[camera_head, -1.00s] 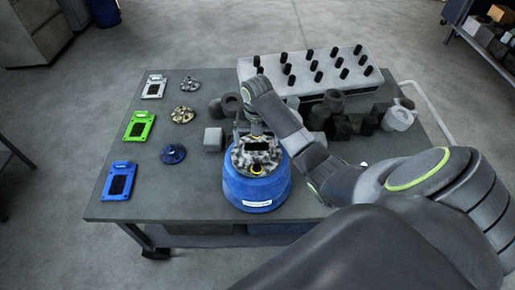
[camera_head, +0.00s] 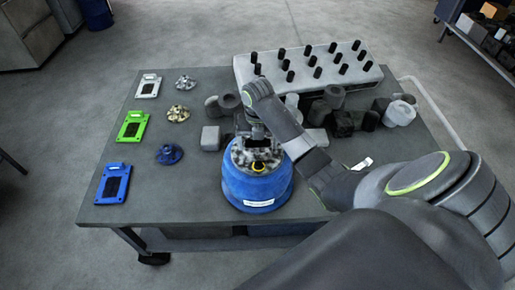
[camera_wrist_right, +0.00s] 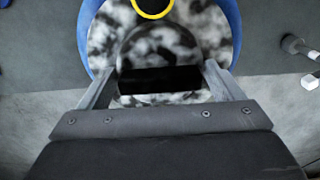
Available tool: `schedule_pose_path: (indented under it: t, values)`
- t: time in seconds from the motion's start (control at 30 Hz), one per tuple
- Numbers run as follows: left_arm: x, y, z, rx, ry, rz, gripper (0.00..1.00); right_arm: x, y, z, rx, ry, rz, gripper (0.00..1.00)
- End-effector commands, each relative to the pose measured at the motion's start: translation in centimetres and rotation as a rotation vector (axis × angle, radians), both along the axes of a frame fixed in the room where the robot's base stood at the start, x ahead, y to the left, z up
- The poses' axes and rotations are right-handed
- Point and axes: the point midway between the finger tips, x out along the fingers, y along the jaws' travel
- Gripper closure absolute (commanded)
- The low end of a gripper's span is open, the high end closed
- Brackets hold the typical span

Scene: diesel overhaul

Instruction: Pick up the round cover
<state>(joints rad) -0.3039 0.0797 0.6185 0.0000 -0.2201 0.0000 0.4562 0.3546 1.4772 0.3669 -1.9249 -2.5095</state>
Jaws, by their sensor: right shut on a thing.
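A blue round container (camera_head: 257,190) stands near the front middle of the table. On its top is a round cover with a mottled grey, black and white face (camera_head: 241,158); its mottled surface fills the upper middle of the right wrist view (camera_wrist_right: 205,50). A yellow ring (camera_wrist_right: 152,7) shows on it. My right gripper (camera_head: 257,141) points down at the cover. In the wrist view its two fingers (camera_wrist_right: 160,84) stand either side of a raised mottled part with a black slot, shut on it. I cannot tell whether the cover is clear of the container. My left gripper is out of view.
On the left lie three small round parts, silver (camera_head: 186,83), mottled (camera_head: 178,114) and blue (camera_head: 169,154), beside white, green and blue plates (camera_head: 113,184). A grey block with black pegs (camera_head: 300,72) is at the back. Dark and pale cylinders (camera_head: 398,113) crowd the right.

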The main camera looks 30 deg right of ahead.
Motion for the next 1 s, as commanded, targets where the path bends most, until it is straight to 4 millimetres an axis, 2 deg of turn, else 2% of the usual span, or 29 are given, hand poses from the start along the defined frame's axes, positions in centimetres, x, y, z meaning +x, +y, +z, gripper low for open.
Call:
schedule_pose_path:
  t: [0.33, 0.53, 1.0]
  values:
    - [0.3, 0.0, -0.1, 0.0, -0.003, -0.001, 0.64, 0.1, 0.0, 0.4, -0.001, -0.004, 0.0, 0.45]
    - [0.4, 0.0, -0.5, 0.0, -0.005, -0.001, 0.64, 0.2, -0.1, 2.5, -0.002, -0.008, 0.001, 0.45]
    - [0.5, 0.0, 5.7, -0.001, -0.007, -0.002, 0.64, 0.1, 0.0, 9.0, 0.0, -0.002, 0.0, 0.45]
